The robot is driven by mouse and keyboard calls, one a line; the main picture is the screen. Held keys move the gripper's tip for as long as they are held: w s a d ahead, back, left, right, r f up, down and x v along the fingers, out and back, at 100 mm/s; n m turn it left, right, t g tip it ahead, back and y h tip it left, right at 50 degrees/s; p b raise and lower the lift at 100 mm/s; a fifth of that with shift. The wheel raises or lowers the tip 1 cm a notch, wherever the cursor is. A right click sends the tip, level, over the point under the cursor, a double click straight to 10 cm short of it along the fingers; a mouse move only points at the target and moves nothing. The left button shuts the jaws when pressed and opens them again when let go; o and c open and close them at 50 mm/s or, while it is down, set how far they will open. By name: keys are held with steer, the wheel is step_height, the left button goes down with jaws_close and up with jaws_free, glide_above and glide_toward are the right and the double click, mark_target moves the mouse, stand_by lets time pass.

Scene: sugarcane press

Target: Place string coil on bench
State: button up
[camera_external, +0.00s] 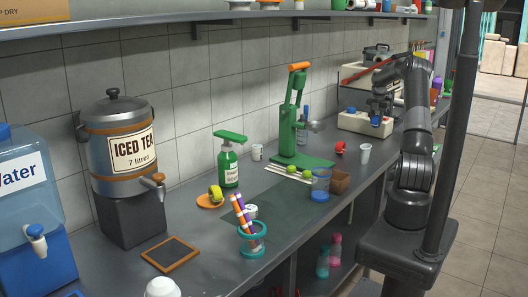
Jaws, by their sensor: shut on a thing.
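My gripper (378,117), with dark blue parts, is at the far part of the bench, over or just in front of a cream-coloured box. It is shut on a small pale thing (376,122), too small and partly hidden to be surely the string coil. I cannot tell whether that thing touches the box. The grey bench (195,262) runs along the tiled wall, and I make out no clear string coil lying on it.
A green press (288,130) stands mid-bench. Nearby are a clear jar with a blue base (320,186), a brown box (339,181), a white cup (365,153) and a red item (340,147). Clear bench shows beside the dark slate (170,253).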

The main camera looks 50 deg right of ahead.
steer(key=shift+s+d+f, duration=0.25)
steer(key=shift+s+d, duration=0.1)
steer(key=shift+d, duration=0.1)
steer(key=w+f, duration=0.2)
steer(key=w, duration=0.1)
steer(key=w+a+f, duration=0.1)
steer(key=w+f, duration=0.1)
steer(key=w, duration=0.2)
steer(key=w+a+f, duration=0.1)
steer(key=w+f, duration=0.2)
steer(key=w, duration=0.1)
steer(key=shift+w+a, duration=0.2)
steer(key=shift+a, duration=0.05)
steer(key=shift+f, duration=2)
steer(key=shift+f, duration=0.1)
steer(key=o, duration=1)
